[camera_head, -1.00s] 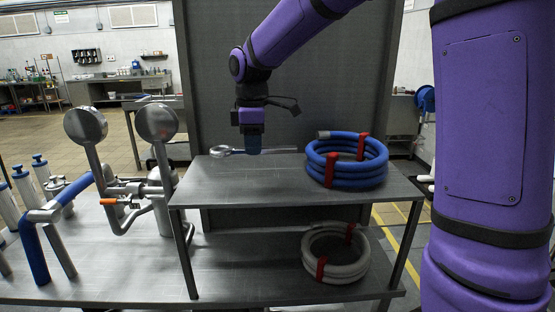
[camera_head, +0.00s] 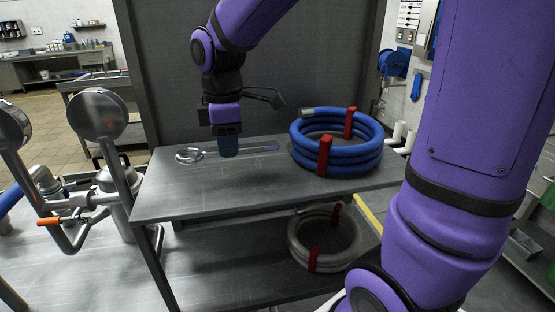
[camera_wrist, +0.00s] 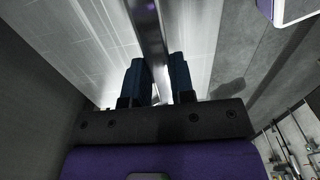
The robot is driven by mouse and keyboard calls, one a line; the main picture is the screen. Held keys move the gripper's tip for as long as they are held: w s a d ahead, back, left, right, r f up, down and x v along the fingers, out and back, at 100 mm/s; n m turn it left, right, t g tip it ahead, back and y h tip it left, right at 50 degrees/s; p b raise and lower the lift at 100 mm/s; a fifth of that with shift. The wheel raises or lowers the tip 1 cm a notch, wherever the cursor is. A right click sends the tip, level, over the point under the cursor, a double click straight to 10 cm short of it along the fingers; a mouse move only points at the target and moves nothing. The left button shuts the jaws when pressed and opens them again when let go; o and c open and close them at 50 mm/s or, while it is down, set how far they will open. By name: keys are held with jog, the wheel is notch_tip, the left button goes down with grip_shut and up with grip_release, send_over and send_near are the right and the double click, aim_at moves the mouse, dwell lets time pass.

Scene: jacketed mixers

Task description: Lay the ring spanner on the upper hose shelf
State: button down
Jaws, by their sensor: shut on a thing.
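The ring spanner (camera_head: 190,155) is a thin silver tool with its ring end pointing left in the head view. My gripper (camera_head: 228,150) points down and is shut on its handle. In the wrist view, the handle (camera_wrist: 150,35) runs between the two dark blue fingers of my gripper (camera_wrist: 159,80). The spanner lies level over the rear of the upper hose shelf (camera_head: 180,200), left of the blue hose. It is very close to the shelf top; I cannot tell whether it touches.
A coiled blue hose (camera_head: 338,158) with red straps stands on the right of the upper shelf. A pale coiled hose (camera_head: 325,258) lies on the lower shelf (camera_head: 225,277). Steel pipework with round heads (camera_head: 98,113) stands left. The upper shelf's front left is clear.

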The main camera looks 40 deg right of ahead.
jog(key=s, duration=0.1)
jog(key=s+f, duration=0.1)
jog(key=s, duration=0.2)
jog(key=shift+d+f, duration=0.2)
jog(key=shift+f, duration=0.1)
jog(key=w, duration=0.5)
jog(key=w+f, duration=0.1)
jog(key=w, duration=0.9)
jog(key=shift+f, duration=0.3)
jog(key=shift+w+f, duration=0.25)
jog(key=shift+f, duration=1.5)
jog(key=shift+f, duration=0.15)
jog(key=c, duration=1)
grip_release()
